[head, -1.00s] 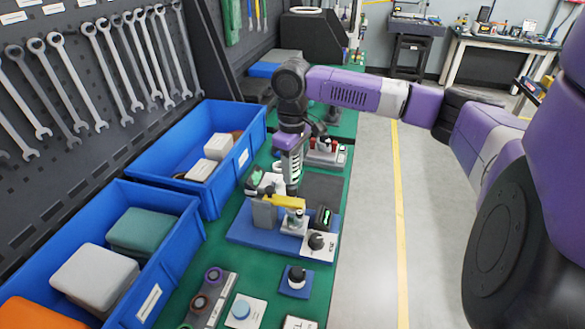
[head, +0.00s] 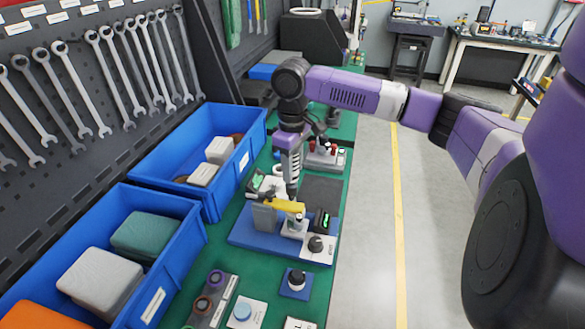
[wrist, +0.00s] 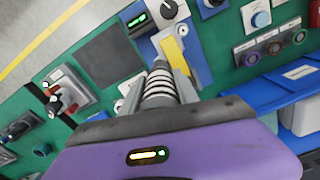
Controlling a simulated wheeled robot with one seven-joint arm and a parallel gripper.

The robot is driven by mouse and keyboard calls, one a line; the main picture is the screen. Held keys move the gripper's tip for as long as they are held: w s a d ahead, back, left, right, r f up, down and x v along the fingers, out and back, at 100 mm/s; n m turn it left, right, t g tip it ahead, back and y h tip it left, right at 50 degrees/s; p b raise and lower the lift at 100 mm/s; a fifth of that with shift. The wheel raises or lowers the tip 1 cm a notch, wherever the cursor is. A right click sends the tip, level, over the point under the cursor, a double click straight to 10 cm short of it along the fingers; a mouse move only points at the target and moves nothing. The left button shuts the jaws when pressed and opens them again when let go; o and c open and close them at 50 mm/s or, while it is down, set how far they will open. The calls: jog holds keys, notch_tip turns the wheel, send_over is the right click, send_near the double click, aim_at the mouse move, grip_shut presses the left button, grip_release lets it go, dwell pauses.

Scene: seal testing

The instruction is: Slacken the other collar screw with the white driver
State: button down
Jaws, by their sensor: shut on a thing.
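My gripper (wrist: 160,88) is shut on a ribbed white and grey handle, which I take to be the white driver (wrist: 158,92). In the head view my gripper (head: 291,158) points down over the back of the blue fixture base (head: 258,240). A yellow bar (head: 284,205) lies across the fixture, just in front of the driver; it also shows in the wrist view (wrist: 172,55). The driver's tip is hidden in the wrist view. The collar screws are too small or covered to make out, so I cannot tell whether the tip touches one.
A black knob (head: 316,243) on a white plate and a green-lit display (head: 322,221) stand at the fixture's right. Two blue bins (head: 190,212) border the bench on the left. A unit with red-topped parts (head: 325,155) stands behind. Bare green bench (head: 262,272) lies in front.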

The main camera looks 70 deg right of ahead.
jog(key=shift+r+p, duration=2.25)
jog(key=shift+r, duration=0.3)
